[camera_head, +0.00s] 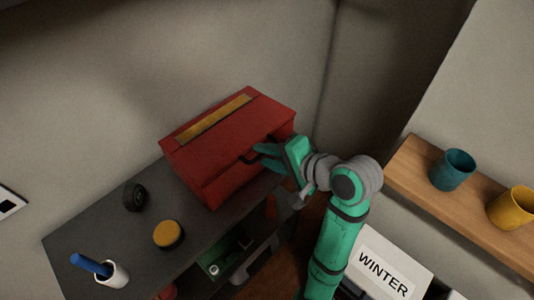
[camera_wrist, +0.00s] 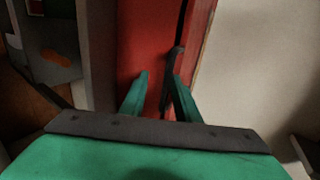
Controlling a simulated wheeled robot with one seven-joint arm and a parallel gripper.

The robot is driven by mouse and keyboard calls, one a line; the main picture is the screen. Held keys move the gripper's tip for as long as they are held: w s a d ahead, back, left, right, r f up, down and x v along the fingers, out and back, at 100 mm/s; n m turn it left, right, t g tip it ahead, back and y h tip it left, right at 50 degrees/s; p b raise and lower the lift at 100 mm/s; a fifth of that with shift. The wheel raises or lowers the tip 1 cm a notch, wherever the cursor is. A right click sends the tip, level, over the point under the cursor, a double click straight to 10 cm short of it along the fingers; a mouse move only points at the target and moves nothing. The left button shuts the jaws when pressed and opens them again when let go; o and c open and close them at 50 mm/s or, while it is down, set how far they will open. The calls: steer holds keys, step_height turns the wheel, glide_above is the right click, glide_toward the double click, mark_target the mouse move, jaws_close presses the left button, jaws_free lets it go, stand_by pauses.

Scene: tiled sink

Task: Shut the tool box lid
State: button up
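The red tool box (camera_head: 224,160) stands on a dark shelf top, with a yellow strip (camera_head: 213,123) along its lid (camera_head: 245,121). The lid looks down over the box, but I cannot tell whether it is fully shut. A dark handle (camera_head: 250,158) is on the front side. My gripper (camera_head: 263,155) is at that front side, close to the handle. In the wrist view, the fingers of my gripper (camera_wrist: 160,80) are apart, with the dark handle (camera_wrist: 172,70) between them, nearer the right finger. I cannot tell whether they touch it. The red front (camera_wrist: 140,45) fills the middle there.
The dark shelf top (camera_head: 100,220) also bears a black round item (camera_head: 134,197), a yellow-topped round item (camera_head: 168,234) and a white cup (camera_head: 115,276) with a blue item. A wooden shelf (camera_head: 420,180) at right holds a teal cup (camera_head: 452,170) and a yellow cup (camera_head: 512,208).

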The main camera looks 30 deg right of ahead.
stand_by(0.5)
steer(key=v, duration=0.9)
stand_by(0.8)
steer(key=shift+f, duration=0.1)
stand_by(0.4)
